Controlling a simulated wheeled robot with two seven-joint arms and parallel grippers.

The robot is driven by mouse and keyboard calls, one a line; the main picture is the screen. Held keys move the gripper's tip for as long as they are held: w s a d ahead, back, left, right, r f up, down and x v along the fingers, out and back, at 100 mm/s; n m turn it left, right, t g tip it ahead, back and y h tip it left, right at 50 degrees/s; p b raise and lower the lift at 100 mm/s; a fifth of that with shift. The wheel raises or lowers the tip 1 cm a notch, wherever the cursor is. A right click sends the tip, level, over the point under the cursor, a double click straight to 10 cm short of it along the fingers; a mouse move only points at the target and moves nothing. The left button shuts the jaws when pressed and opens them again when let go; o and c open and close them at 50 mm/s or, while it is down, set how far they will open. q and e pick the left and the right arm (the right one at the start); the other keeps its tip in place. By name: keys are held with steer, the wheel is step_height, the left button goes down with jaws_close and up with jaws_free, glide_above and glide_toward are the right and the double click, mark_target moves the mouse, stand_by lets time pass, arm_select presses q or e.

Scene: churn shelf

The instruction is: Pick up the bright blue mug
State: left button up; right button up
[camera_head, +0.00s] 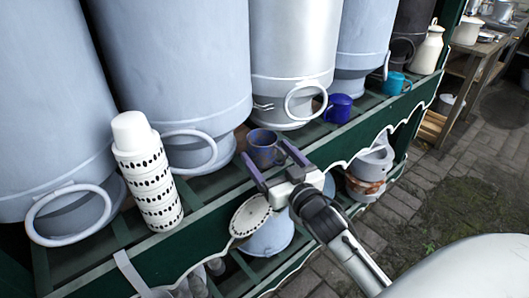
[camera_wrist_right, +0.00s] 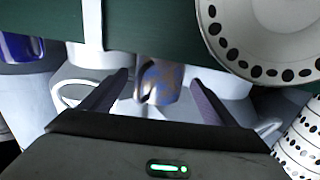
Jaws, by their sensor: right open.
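Three bluish mugs stand on the green shelf in the head view: a worn blue mug with brown patches (camera_head: 263,148), a deep blue mug (camera_head: 338,108) and a brighter turquoise-blue mug (camera_head: 395,83) farther right. My right gripper (camera_head: 265,154) is open, its two fingers pointing at the worn mug, one towards each side. In the right wrist view, the worn mug (camera_wrist_right: 163,80) shows between the spread fingers (camera_wrist_right: 160,92); I cannot tell whether they touch it. The deep blue mug (camera_wrist_right: 18,48) shows at the left edge there. My left gripper is not in view.
Large grey churns (camera_head: 180,70) with ring handles stand close behind the mugs. A patterned plate (camera_head: 250,215) sits below the shelf edge. Paved floor (camera_head: 430,180) lies open at right.

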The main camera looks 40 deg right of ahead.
mark_target(268, 153)
steer(key=w, duration=0.3)
steer(key=shift+w+d, duration=0.1)
steer(key=shift+d, duration=0.2)
steer(key=c, duration=1.2)
steer(key=shift+c, duration=0.3)
steer(key=shift+r, duration=0.15)
